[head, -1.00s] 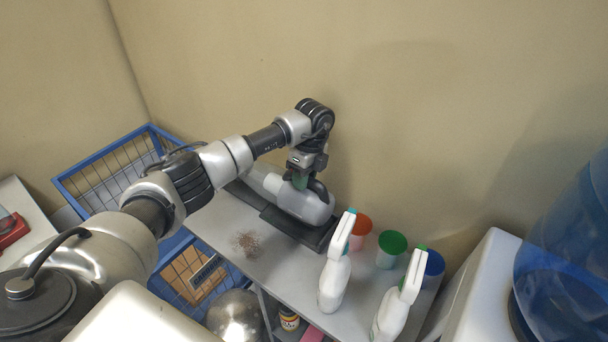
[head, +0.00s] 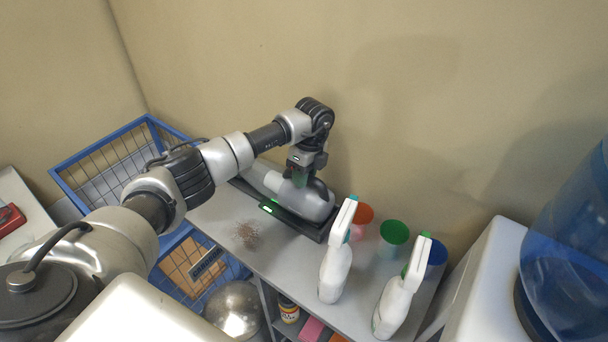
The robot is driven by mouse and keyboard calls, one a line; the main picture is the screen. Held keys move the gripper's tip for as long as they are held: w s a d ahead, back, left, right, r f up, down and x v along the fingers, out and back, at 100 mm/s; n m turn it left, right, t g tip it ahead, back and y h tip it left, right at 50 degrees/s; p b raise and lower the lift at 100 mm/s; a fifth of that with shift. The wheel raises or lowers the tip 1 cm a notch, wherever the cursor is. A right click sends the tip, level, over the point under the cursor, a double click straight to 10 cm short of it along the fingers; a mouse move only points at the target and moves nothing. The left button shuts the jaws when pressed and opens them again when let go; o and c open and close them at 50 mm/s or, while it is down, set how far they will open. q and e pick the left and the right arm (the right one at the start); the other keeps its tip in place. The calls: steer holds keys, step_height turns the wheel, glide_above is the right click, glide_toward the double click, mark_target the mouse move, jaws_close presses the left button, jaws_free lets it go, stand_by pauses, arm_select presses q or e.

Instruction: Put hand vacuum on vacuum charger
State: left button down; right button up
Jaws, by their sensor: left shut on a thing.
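The hand vacuum (head: 314,202), grey and rounded with a dark handle, lies along the vacuum charger (head: 311,228), a long dark tray on the shelf top against the wall. A green light shows on the charger's near edge. My left gripper (head: 299,178) comes down from above and is shut on the hand vacuum at its handle; the fingertips are partly hidden. The vacuum appears to sit within the charger. My right gripper is not in view.
Two white spray bottles (head: 336,262) stand on the shelf top (head: 275,262) right of the charger, with orange, green and blue-lidded containers (head: 394,234) behind. Blue wire baskets (head: 112,150) stand at left.

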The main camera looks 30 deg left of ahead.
arm_select(q)
steer(key=shift+f, duration=0.1)
steer(key=c, duration=0.8)
jaws_free()
steer(key=shift+f, duration=0.15)
steer(key=shift+w+d+r+b, duration=0.1)
steer(key=shift+w+r+b, duration=0.35)
steer(key=shift+r, duration=1.35)
steer(key=shift+w+d+r+b, duration=0.15)
steer(key=shift+r+b, duration=0.55)
steer(key=shift+r, duration=1.1)
steer(key=shift+w+r+b, duration=0.4)
steer(key=shift+r+b, duration=0.15)
steer(key=shift+r, duration=1.25)
